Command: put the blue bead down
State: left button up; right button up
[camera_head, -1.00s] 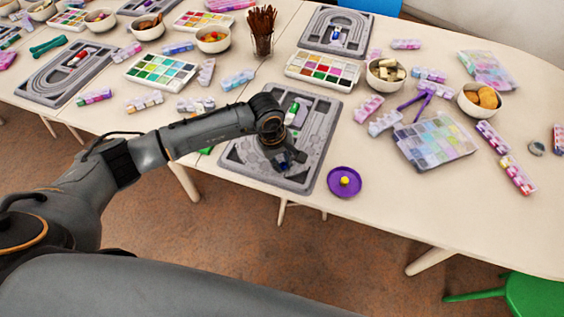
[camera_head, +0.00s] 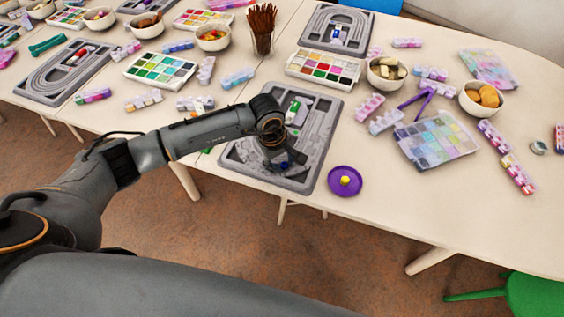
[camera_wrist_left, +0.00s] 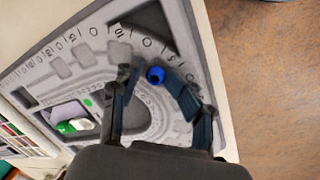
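The blue bead (camera_wrist_left: 155,74) shows in the left wrist view, over the curved grooves of the grey bead board (camera_wrist_left: 88,32). My left gripper (camera_wrist_left: 150,84) has its two dark fingers spread, with the bead between their tips. The bead is close to the right-hand finger, and a gap shows on the other side. I cannot tell whether it touches that finger or rests on the board. In the head view my left gripper (camera_head: 284,162) is low over the front part of the board (camera_head: 318,155). The bead cannot be made out there. My right gripper is out of view.
A purple dish (camera_head: 345,190) with a yellow bead stands right of the board. A white and green item (camera_wrist_left: 68,122) lies in a board recess. A paint palette (camera_head: 322,70) lies behind. Table is clear in front of the purple dish.

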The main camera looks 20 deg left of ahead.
pick_arm(q)
jog(key=shift+r+p, duration=0.35)
jog(key=shift+r, duration=0.05)
jog(key=shift+r+p, duration=0.45)
jog(key=shift+p, duration=0.05)
notch_tip(320, 180, up, 11)
jog(key=s+a+b, duration=0.1)
jog(key=b, duration=0.2)
jog(key=shift+s+a+r, duration=0.2)
jog(key=shift+s, duration=0.05)
